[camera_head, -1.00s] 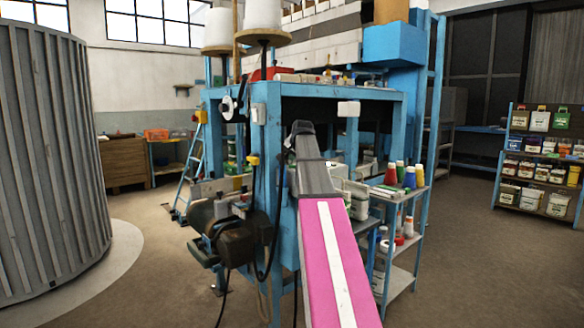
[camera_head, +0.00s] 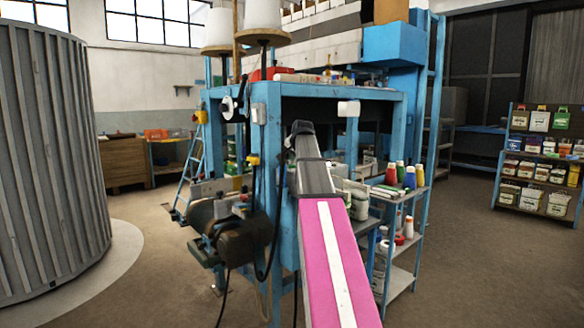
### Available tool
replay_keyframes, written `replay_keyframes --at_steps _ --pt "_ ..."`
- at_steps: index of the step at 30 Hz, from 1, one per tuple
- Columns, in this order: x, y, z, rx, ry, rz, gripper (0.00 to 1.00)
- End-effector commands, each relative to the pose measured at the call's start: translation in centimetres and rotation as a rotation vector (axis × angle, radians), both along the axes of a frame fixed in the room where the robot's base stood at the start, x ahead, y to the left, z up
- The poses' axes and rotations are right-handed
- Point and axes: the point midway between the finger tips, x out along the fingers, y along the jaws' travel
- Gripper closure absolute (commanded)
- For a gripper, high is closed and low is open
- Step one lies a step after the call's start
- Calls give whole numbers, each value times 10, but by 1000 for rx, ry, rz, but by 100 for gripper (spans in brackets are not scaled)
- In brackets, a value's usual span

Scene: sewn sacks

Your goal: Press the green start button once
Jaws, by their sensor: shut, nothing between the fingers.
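My arm reaches forward from the bottom of the head view, and my gripper (camera_head: 300,128) is its small dark far end. It is shut and empty, in front of the blue machine frame (camera_head: 272,190), close to its front corner post in the picture. Whether it touches the frame cannot be told. No green start button can be made out; my gripper and arm cover part of the frame. A small grey box (camera_head: 258,112) is on the post left of my gripper, and a white box (camera_head: 348,108) is to the right.
A dark motor (camera_head: 240,238) with hanging cables is at the machine's lower left. A shelf trolley (camera_head: 402,249) with thread cones stands at the right. A large ribbed grey cylinder (camera_head: 50,160) fills the left. Floor at the right is open before a shelf rack (camera_head: 540,165).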

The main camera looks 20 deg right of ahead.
Motion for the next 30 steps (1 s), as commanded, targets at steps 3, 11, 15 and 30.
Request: replay_keyframes --at_steps 3,11,15,30 --pt "0 0 0 0 0 0 100" --pt "0 0 0 0 0 0 100" --pt "0 0 0 0 0 0 100" --pt "0 0 -8 0 0 0 100"
